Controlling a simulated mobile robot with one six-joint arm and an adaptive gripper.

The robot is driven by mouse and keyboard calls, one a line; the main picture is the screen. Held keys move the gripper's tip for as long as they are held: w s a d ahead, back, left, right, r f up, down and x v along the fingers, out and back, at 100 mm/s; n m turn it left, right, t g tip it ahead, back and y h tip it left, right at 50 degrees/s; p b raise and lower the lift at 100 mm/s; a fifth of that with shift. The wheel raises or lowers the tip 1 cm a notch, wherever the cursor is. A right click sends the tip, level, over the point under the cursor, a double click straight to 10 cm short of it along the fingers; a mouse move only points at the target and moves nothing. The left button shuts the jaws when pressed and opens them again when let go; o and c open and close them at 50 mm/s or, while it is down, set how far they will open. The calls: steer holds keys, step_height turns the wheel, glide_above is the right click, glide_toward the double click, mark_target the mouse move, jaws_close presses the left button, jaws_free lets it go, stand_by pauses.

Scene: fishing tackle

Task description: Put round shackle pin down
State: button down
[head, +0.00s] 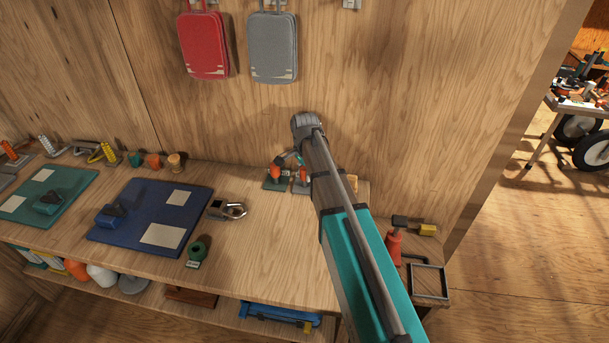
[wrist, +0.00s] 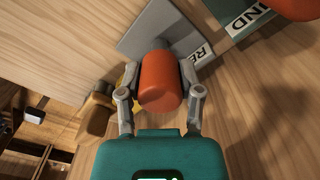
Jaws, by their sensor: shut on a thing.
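My gripper (wrist: 160,72) is shut on an orange round-ended piece, which I take as the round shackle pin (wrist: 160,88). In the wrist view the pin is in front of a grey plate (wrist: 147,38) with a label partly reading "RE". I cannot tell whether it touches the plate.
A tan block (wrist: 95,114) lies close to the gripper's left. On the bench, left of the arm, are a metal shackle (head: 234,211), a green ring piece (head: 198,250) and a blue mat (head: 137,236). The bench front by the arm is clear. The wooden wall stands behind.

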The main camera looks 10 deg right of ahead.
steer(key=shift+f, duration=0.15)
steer(key=shift+c, duration=1.3)
jaws_free()
steer(key=shift+r, duration=0.25)
step_height(320, 180, up, 7)
steer(key=p, duration=0.7)
steer(key=shift+r, duration=0.15)
steer(key=s+n, duration=1.3)
steer(key=s, duration=0.7)
